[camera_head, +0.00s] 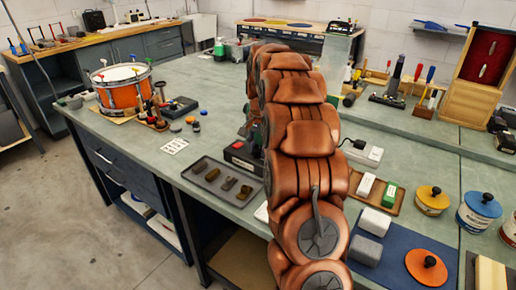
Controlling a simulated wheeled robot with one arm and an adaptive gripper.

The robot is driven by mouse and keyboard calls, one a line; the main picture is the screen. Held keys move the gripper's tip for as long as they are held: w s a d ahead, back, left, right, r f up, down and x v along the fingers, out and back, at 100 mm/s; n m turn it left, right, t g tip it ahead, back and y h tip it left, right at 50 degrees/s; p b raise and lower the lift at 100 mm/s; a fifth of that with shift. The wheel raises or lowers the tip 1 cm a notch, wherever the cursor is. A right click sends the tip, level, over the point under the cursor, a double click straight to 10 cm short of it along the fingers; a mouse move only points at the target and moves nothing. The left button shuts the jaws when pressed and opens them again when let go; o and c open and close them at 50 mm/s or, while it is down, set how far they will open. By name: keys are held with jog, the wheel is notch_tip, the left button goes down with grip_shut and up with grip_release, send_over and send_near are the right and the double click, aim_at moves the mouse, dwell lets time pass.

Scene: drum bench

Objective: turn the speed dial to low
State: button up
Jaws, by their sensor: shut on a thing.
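My copper-coloured arm (302,135) runs up through the middle of the picture and covers much of the bench. My gripper is not visible; the arm hides the area around its end. A dark box-like device (240,158) with a red patch shows partly at the arm's left edge, on the green bench top (215,120). A black cord emerges on the arm's right side near a white power strip (362,152). The cord's other end is hidden. No speed dial can be made out, so its setting cannot be told.
A dark tray (222,183) with several small stones lies left of the arm. An orange drum (125,90) stands at the back left. Right of the arm are a blue mat (390,250), lidded tins (432,200) and a wooden cabinet (478,75).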

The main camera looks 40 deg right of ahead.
jog(key=n+b, duration=0.1)
jog(key=n, duration=0.4)
jog(key=shift+f, duration=0.1)
jog(key=n, duration=0.6)
jog(key=shift+d+n+g+b, duration=0.1)
jog(key=shift+n+g+b, duration=0.2)
jog(key=shift+n+b, duration=0.1)
jog(key=n+p, duration=0.1)
jog(key=n, duration=0.5)
jog(key=n+p, duration=0.1)
jog(key=n, duration=0.4)
jog(key=shift+w+d+n, duration=0.1)
jog(key=shift+n, duration=0.3)
jog(key=o, duration=1.2)
jog(key=shift+c, duration=0.2)
jog(key=shift+r, duration=0.2)
